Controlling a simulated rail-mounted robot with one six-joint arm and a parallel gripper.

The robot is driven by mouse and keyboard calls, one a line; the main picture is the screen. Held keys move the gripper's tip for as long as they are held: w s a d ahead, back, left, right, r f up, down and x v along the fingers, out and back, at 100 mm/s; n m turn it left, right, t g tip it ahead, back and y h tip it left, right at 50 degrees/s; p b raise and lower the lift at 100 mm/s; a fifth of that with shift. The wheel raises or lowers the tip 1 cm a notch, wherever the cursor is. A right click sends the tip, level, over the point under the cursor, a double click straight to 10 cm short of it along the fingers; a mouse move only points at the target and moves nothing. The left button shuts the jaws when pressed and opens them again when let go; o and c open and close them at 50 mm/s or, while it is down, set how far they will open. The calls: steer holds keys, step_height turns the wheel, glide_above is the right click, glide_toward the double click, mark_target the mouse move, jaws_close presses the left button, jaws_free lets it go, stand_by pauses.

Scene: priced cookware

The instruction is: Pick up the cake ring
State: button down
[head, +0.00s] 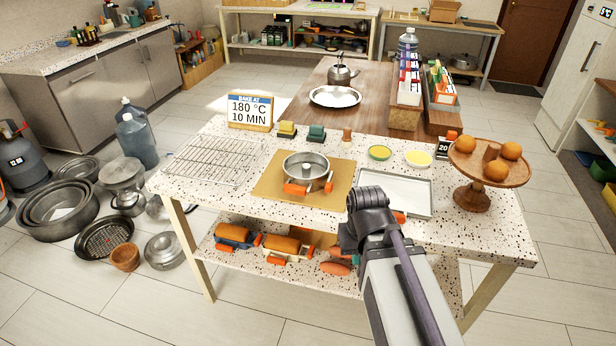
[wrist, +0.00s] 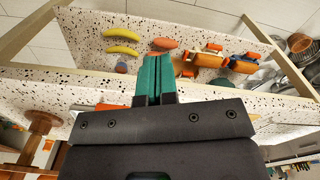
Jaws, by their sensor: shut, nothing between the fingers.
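The cake ring (head: 305,170) is a round metal ring pan with a tube in its middle. It sits upright on a tan mat (head: 269,192) on the speckled table, with orange pieces at its front. My gripper's teal fingers (wrist: 155,77) are shut together and hold nothing in the wrist view. They point towards the lower shelf at the table's front. In the head view my arm is in front of the table, right of the cake ring and apart from it, and hides the fingers. The cake ring does not show in the wrist view.
A wire rack (head: 213,158) lies left of the mat, and a white tray (head: 407,190) lies right. A wooden stand (head: 472,198) with oranges is at the right end. The lower shelf (wrist: 85,40) holds bananas (wrist: 123,34) and orange-handled rollers (wrist: 207,60).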

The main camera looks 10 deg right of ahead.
steer(key=c, duration=1.8)
jaws_free()
steer(key=shift+c, duration=0.2)
steer(key=o, duration=1)
steer(key=shift+c, duration=0.2)
